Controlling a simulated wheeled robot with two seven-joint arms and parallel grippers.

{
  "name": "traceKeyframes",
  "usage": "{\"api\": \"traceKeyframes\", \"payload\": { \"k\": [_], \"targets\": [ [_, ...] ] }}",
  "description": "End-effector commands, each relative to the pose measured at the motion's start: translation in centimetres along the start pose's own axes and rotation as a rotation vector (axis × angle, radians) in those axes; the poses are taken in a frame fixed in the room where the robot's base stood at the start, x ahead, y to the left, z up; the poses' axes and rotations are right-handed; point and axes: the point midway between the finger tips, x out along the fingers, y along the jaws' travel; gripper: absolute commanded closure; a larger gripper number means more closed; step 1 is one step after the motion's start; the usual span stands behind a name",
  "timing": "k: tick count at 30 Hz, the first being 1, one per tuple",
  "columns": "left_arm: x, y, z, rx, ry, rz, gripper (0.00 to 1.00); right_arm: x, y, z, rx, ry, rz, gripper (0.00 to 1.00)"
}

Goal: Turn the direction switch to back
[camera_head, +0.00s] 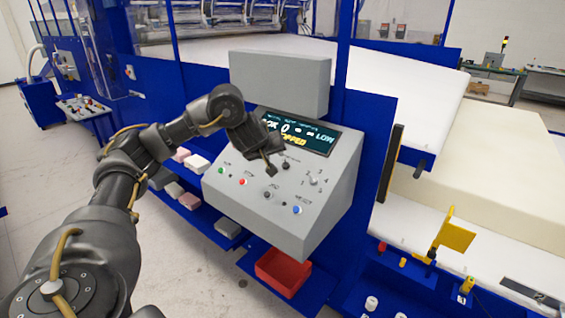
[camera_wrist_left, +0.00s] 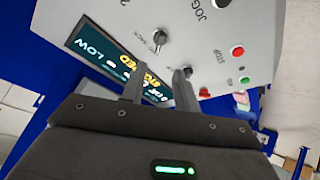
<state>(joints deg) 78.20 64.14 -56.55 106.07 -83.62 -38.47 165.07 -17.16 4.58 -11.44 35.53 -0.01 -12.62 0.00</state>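The grey slanted control panel (camera_head: 325,190) has a lit display (camera_head: 300,132) with knobs and push buttons below it. My left gripper (camera_head: 271,168) hangs over the panel's upper row, just below the display, in the head view. A small selector knob (camera_head: 285,166) is close to its right. My right gripper is out of view.
Nearby on the panel are a red STOP button (camera_head: 242,181), a green button (camera_head: 221,170), a blue button (camera_head: 297,209) and another selector (camera_head: 313,180). A grey box (camera_head: 280,83) stands above the display. A red bin (camera_head: 283,271) sits below the panel.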

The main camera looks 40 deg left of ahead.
Motion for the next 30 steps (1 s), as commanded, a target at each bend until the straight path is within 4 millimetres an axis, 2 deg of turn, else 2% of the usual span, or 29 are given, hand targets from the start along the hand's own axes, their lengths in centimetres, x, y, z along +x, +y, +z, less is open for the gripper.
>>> {"api": "traceKeyframes", "payload": {
  "k": [5,9,21,30],
  "targets": [
    [1.3,-0.1,0.3,-0.001,-0.002,0.001,0.69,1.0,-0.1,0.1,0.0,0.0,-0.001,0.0],
    [3.6,-0.1,0.5,-0.003,-0.006,-0.001,0.69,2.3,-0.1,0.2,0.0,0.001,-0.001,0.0],
    [9.8,0.1,0.1,0.0,-0.003,0.001,0.69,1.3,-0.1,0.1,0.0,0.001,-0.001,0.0],
    [10.9,0.1,0.1,0.002,0.0,0.002,0.69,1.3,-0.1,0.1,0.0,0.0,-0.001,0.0]
  ]
}}
